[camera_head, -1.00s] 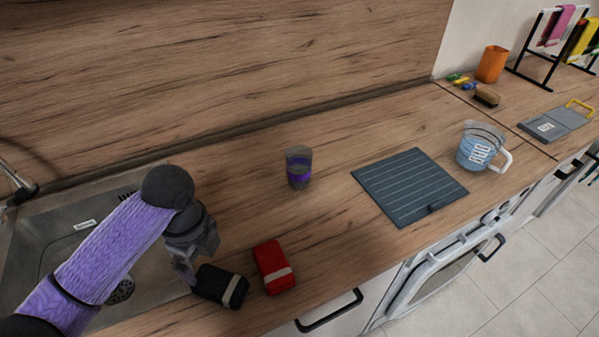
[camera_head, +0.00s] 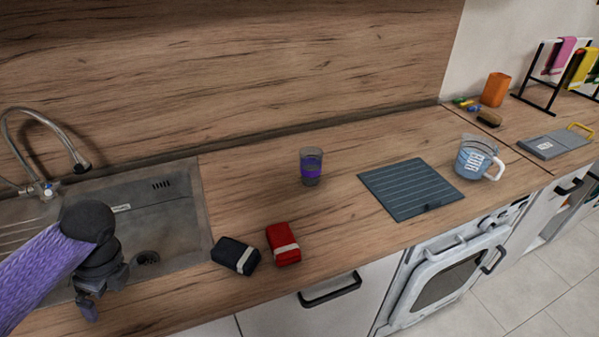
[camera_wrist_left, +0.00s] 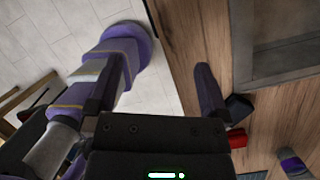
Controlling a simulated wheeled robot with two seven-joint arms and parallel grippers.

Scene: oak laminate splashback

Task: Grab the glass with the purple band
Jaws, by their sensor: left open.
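The glass with the purple band (camera_head: 311,167) stands upright on the wooden worktop in the head view, right of the sink. It also shows at the lower right of the left wrist view (camera_wrist_left: 292,163). My left gripper (camera_head: 89,306) is over the front edge of the sink, well left of the glass and apart from it. It is open and empty. In the wrist view one finger (camera_wrist_left: 208,88) shows clearly. My right gripper is not in view.
A black pouch (camera_head: 236,256) and a red pouch (camera_head: 283,244) lie between my left gripper and the glass, nearer the front edge. A dark ribbed mat (camera_head: 411,187) and a measuring jug (camera_head: 474,160) are to the right. A tap (camera_head: 45,150) rises behind the sink.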

